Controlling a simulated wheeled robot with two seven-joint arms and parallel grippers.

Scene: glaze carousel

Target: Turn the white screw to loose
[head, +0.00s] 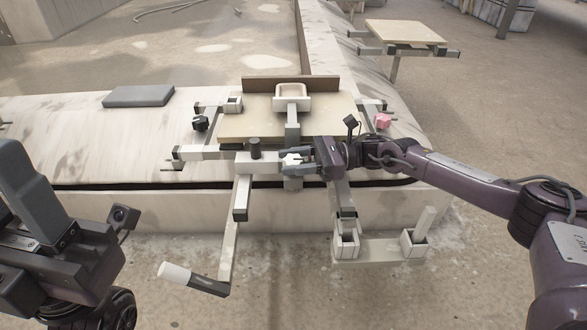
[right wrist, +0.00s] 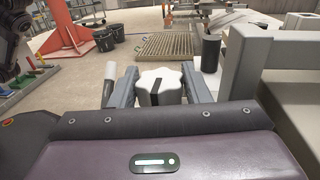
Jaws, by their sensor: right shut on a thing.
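The white screw (right wrist: 160,86) is a lobed white knob with a dark stripe, seen between the fingers in the right wrist view. In the head view the white screw (head: 291,159) is small and partly covered by the fingers, beside the white block with a black knob on the carousel frame. My right gripper (head: 289,163) is shut on the screw; its two grey fingers also show in the right wrist view (right wrist: 158,92), one on each side of it. My left gripper (head: 40,185) is at the left edge of the head view, away from the frame; its fingertips cannot be made out.
The frame carries a pale board (head: 235,127) with a white tray-like part (head: 292,97). A black knob (head: 200,123) and a pink knob (head: 382,121) sit at its sides. A white-handled crank (head: 175,273) hangs at front left. A grey slab (head: 139,96) lies on the ledge.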

